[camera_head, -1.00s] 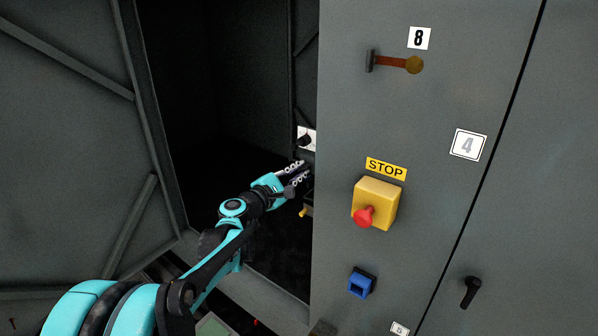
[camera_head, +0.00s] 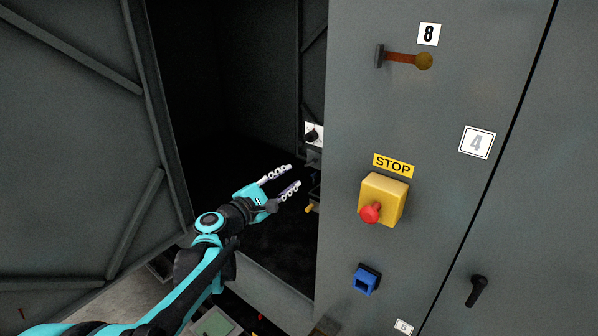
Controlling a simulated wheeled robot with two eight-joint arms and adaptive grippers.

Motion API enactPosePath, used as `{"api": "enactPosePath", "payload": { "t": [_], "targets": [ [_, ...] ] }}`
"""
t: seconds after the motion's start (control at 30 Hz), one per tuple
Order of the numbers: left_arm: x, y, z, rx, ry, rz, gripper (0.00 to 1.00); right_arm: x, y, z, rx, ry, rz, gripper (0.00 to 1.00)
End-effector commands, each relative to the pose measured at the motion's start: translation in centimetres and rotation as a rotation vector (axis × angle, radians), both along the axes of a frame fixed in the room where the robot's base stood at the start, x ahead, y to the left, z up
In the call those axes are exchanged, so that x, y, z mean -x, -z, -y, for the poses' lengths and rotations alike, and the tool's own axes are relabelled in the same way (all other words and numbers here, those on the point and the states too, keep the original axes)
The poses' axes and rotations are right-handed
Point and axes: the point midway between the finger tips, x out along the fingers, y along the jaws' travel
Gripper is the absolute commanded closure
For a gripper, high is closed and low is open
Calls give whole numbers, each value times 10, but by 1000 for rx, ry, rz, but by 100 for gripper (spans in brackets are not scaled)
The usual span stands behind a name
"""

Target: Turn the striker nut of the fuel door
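My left gripper (camera_head: 294,176) is in front of the dark opening of the enclosure, close to the left edge of the grey front panel (camera_head: 345,130). Its two fingers are spread apart with nothing between them. A dark fitting with a yellow-brown end (camera_head: 311,207) sits just right of and below the fingertips, partly hidden behind the panel edge. I cannot tell whether it is the striker nut. A large grey door (camera_head: 75,140) stands open on the left; I cannot tell whether it is the fuel door. My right gripper is not in view.
The panel carries a yellow box with a red stop button (camera_head: 371,212), a blue fitting (camera_head: 366,279) and a rusty lever (camera_head: 402,58). A white plate with a black knob (camera_head: 313,135) is inside the opening. A black handle (camera_head: 476,291) is at right.

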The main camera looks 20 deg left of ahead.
Motion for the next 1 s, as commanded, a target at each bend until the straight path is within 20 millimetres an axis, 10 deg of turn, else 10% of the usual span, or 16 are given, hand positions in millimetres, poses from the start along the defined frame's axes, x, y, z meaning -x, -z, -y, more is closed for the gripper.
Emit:
{"api": "enactPosePath", "payload": {
  "t": [0.27, 0.8, 1.0],
  "targets": [
    [34, 0, -13, 0, -1, 0, 68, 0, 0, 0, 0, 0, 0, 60],
    [37, 2, -12, -6, 2, -1, 68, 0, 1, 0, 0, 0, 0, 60],
    [63, 54, 35, -262, 90, -53, 68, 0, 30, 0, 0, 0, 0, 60]
  ]
}}
